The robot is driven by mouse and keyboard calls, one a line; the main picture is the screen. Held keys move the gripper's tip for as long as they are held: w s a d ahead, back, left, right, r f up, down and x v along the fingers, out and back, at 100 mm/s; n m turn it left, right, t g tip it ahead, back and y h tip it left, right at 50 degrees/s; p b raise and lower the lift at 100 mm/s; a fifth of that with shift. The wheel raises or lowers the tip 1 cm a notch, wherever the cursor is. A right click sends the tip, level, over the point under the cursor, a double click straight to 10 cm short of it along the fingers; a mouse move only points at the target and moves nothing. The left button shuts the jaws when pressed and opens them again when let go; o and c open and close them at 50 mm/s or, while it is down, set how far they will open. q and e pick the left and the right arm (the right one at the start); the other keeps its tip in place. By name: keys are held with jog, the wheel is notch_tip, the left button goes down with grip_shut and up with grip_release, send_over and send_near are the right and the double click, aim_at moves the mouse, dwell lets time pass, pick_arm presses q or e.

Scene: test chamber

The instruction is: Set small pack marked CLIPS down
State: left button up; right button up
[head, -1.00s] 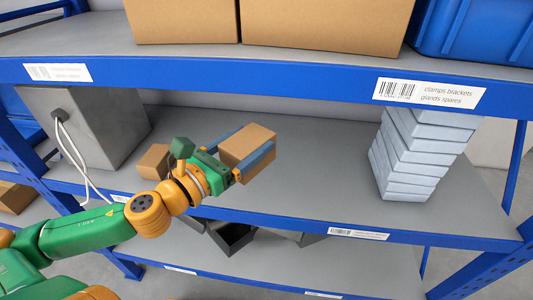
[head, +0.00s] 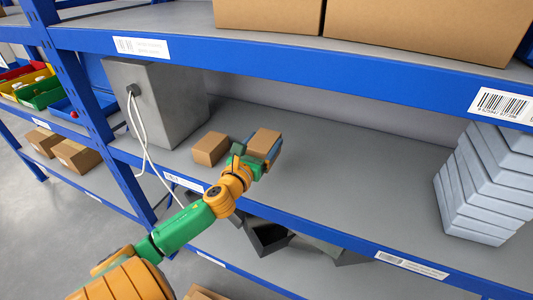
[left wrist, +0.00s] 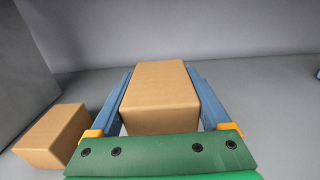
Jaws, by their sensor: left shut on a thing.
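A small brown cardboard pack (head: 264,142) is between the fingers of my left gripper (head: 269,150), over the middle shelf. In the left wrist view the same pack (left wrist: 160,92) sits between the two blue fingers (left wrist: 163,100), which are shut on it. No CLIPS marking shows on the faces I see. Whether the pack touches the shelf I cannot tell. Another small brown box (head: 211,148) stands on the shelf just left of my gripper; it also shows in the left wrist view (left wrist: 52,136). My right gripper is not in view.
A grey cabinet (head: 155,100) with white cables stands left on the middle shelf (head: 340,185). A stack of pale blue-grey boxes (head: 485,185) stands at the right. The shelf between is clear. The upper shelf edge (head: 300,65) passes above; dark bins (head: 268,238) are below.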

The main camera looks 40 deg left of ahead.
pick_arm(q)
jog(key=a+f, duration=0.1)
jog(key=w+f, duration=0.1)
jog(key=a+f+b, duration=0.1)
jog(key=f, duration=0.1)
jog(key=shift+w+a+f, duration=0.1)
jog(key=shift+w+a, duration=0.25)
jog(key=shift+f+b, duration=0.35)
jog(key=shift+f, duration=1.4)
jog(key=o, duration=1.5)
jog(key=shift+r, duration=0.25)
jog(key=shift+s+d, duration=0.1)
jog(key=shift+s, duration=0.15)
jog(key=v, duration=1.1)
jog(key=shift+s+r+b, duration=0.1)
jog(key=shift+s+b, duration=0.15)
jog(key=shift+b, duration=0.15)
